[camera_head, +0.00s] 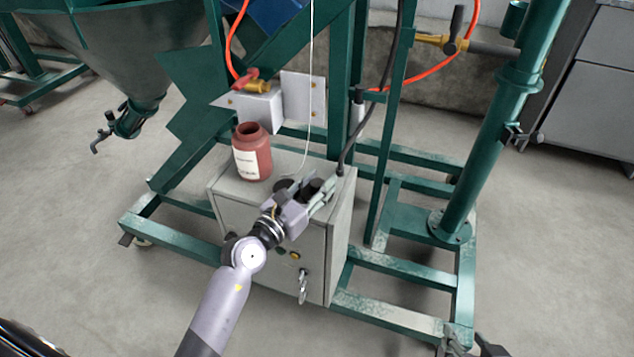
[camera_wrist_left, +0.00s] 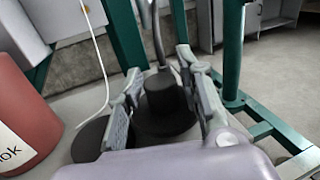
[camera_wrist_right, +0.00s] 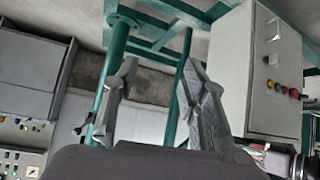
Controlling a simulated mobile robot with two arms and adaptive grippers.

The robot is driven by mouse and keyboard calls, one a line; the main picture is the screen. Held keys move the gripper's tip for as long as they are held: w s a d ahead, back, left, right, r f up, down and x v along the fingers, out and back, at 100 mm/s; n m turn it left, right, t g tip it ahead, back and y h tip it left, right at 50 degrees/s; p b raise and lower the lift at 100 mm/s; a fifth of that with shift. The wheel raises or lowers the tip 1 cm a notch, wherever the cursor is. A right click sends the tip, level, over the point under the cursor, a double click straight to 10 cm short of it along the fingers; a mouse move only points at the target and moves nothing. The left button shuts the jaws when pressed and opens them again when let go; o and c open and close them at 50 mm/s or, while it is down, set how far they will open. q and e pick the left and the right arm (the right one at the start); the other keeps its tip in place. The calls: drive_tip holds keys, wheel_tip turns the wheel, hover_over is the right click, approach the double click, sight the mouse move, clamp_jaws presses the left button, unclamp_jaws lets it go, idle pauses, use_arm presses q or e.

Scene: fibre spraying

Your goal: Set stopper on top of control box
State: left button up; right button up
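The grey control box (camera_head: 235,195) stands on the green frame. The black stopper (camera_wrist_left: 165,97), a knob on a wide round base, appears upright on the box top; it also shows in the head view (camera_head: 312,187). My left gripper (camera_head: 318,190) is over the box top. In the left wrist view its fingers (camera_wrist_left: 163,95) stand on either side of the knob, with narrow gaps; contact at the base is hidden. My right gripper (camera_wrist_right: 150,95) is open and empty, in front of the box's side; its tips show at the bottom right of the head view.
A red-brown open bottle (camera_head: 252,152) stands on the box's back left. A flat dark disc (camera_wrist_left: 90,138) lies left of the stopper. A black cable (camera_head: 365,120) and a thin white cord (camera_head: 309,100) hang close behind. Green posts (camera_head: 480,150) rise at the right.

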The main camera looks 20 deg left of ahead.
use_arm(q)
drive_tip(key=shift+o, duration=0.9)
